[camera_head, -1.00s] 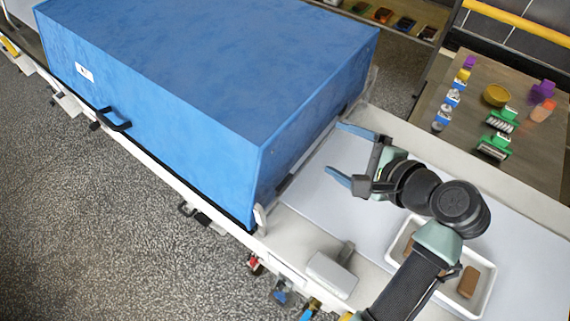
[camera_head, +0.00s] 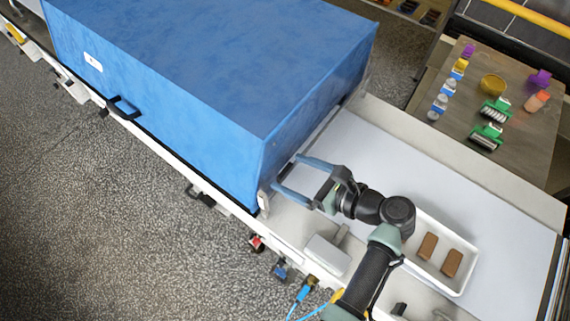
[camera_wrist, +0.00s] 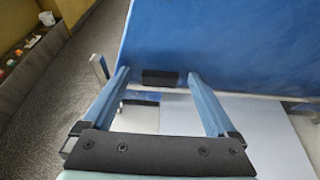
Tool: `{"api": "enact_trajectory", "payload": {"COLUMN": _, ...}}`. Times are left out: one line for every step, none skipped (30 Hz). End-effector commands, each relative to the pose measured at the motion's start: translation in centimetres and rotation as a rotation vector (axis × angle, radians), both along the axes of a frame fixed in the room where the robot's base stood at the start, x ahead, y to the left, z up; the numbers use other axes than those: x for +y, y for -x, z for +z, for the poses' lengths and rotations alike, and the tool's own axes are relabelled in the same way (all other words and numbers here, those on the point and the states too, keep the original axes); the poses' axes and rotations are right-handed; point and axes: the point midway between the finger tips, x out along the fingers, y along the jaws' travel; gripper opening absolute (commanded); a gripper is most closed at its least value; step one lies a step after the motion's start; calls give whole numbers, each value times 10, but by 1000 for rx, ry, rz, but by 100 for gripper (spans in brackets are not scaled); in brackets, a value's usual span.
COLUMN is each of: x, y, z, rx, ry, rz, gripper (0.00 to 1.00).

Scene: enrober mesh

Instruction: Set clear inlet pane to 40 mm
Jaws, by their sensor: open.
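The clear inlet pane is hard to make out against the open end of the blue hood (camera_head: 215,75). A small dark block (camera_wrist: 160,78) shows at the hood's lower edge in the wrist view; it may be the pane's grip. My gripper (camera_head: 286,173) is open, its two blue fingers pointing at the hood's inlet end near the front corner. In the wrist view the fingers (camera_wrist: 158,74) appear on either side of the dark block, with gaps on both sides. I cannot tell the pane's height, and no scale is readable.
A pale upright bracket (camera_head: 264,201) stands at the hood's near corner, close to my fingers. A white tray (camera_head: 458,291) with two brown bars lies on the pale belt (camera_head: 385,150). A grey box (camera_head: 328,255) sits on the near rail. A side table (camera_head: 465,105) holds small parts.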

Motion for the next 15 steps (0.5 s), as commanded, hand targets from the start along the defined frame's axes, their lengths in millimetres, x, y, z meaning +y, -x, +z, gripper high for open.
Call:
{"api": "enact_trajectory", "payload": {"x": 7, "y": -4, "z": -2, "rx": 1, "ry": -1, "rz": 3, "gripper": 92}}
{"api": "enact_trajectory", "payload": {"x": 9, "y": -6, "z": -3, "rx": 1, "ry": -1, "rz": 3, "gripper": 92}}
{"api": "enact_trajectory", "payload": {"x": 13, "y": -9, "z": -5, "rx": 1, "ry": 0, "rz": 2, "gripper": 92}}
{"api": "enact_trajectory", "payload": {"x": 15, "y": -11, "z": -6, "rx": 1, "ry": 0, "rz": 2, "gripper": 92}}
{"api": "enact_trajectory", "payload": {"x": 16, "y": -12, "z": -7, "rx": 0, "ry": 0, "rz": 1, "gripper": 92}}
{"api": "enact_trajectory", "payload": {"x": 18, "y": -14, "z": -9, "rx": 0, "ry": 0, "rz": 0, "gripper": 92}}
{"api": "enact_trajectory", "payload": {"x": 19, "y": -15, "z": -9, "rx": -1, "ry": 1, "rz": -1, "gripper": 92}}
{"api": "enact_trajectory", "payload": {"x": 20, "y": -15, "z": -10, "rx": -1, "ry": 1, "rz": -1, "gripper": 92}}
{"api": "enact_trajectory", "payload": {"x": 21, "y": -16, "z": -11, "rx": 0, "ry": 2, "rz": -1, "gripper": 92}}
{"api": "enact_trajectory", "payload": {"x": 21, "y": -16, "z": -11, "rx": -1, "ry": 2, "rz": 0, "gripper": 92}}
{"api": "enact_trajectory", "payload": {"x": 21, "y": -16, "z": -11, "rx": -1, "ry": 2, "rz": 0, "gripper": 92}}
{"api": "enact_trajectory", "payload": {"x": 22, "y": -16, "z": -11, "rx": -1, "ry": 2, "rz": 0, "gripper": 92}}
{"api": "enact_trajectory", "payload": {"x": 22, "y": -16, "z": -11, "rx": -1, "ry": 2, "rz": 0, "gripper": 92}}
{"api": "enact_trajectory", "payload": {"x": 22, "y": -16, "z": -11, "rx": -1, "ry": 2, "rz": 0, "gripper": 92}}
{"api": "enact_trajectory", "payload": {"x": 21, "y": -16, "z": -11, "rx": -1, "ry": 2, "rz": 0, "gripper": 92}}
